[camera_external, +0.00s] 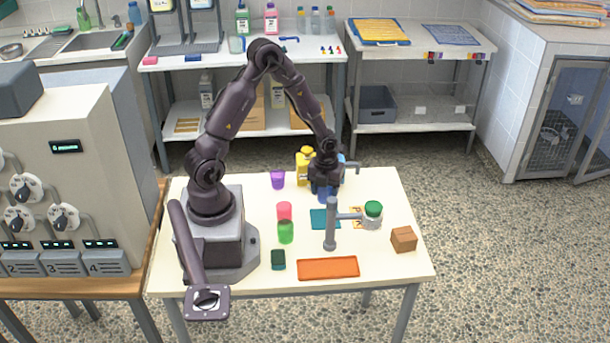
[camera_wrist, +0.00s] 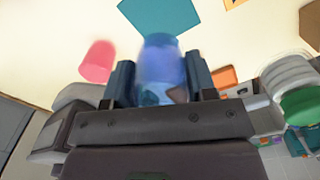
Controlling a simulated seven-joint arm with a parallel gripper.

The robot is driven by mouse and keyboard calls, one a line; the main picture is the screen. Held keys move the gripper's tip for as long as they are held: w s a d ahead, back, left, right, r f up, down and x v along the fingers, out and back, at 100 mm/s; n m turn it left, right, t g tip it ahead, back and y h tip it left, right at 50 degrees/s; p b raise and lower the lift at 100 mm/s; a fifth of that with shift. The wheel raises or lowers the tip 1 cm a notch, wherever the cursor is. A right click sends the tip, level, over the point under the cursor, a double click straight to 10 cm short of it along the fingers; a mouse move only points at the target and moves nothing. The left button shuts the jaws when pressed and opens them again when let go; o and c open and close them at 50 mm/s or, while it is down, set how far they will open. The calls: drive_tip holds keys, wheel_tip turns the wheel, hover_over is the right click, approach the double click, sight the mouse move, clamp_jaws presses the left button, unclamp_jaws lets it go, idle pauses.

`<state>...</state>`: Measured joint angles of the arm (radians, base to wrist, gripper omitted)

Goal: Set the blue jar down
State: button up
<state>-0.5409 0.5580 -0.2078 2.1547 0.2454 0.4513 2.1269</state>
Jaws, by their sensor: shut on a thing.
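The blue jar (camera_wrist: 162,62) is between the two fingers of my gripper (camera_wrist: 162,82) in the wrist view, and the fingers are shut on it. In the external view the blue jar (camera_external: 323,196) shows just below my gripper (camera_external: 325,190), over the back right part of the table. My gripper hides much of it. I cannot tell whether its bottom touches the table. A teal square (camera_external: 322,219) lies flat on the table in front of the jar.
A yellow container (camera_external: 304,168) stands close behind my gripper. Purple (camera_external: 278,180), pink (camera_external: 284,211) and green (camera_external: 286,232) cups stand to the left. A grey post (camera_external: 331,228), a green-topped jar (camera_external: 373,211), a brown box (camera_external: 403,239) and an orange mat (camera_external: 328,268) are nearer the front.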

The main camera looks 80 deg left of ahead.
sight(325, 218)
drive_tip(key=f, duration=0.3)
drive_tip(key=shift+w+a+f, duration=0.15)
drive_tip(key=shift+w+f, duration=0.05)
drive_tip(key=shift+f, duration=2.15)
drive_tip(key=shift+f, duration=0.2)
drive_tip(key=o, duration=0.9)
drive_tip(key=shift+r, duration=0.15)
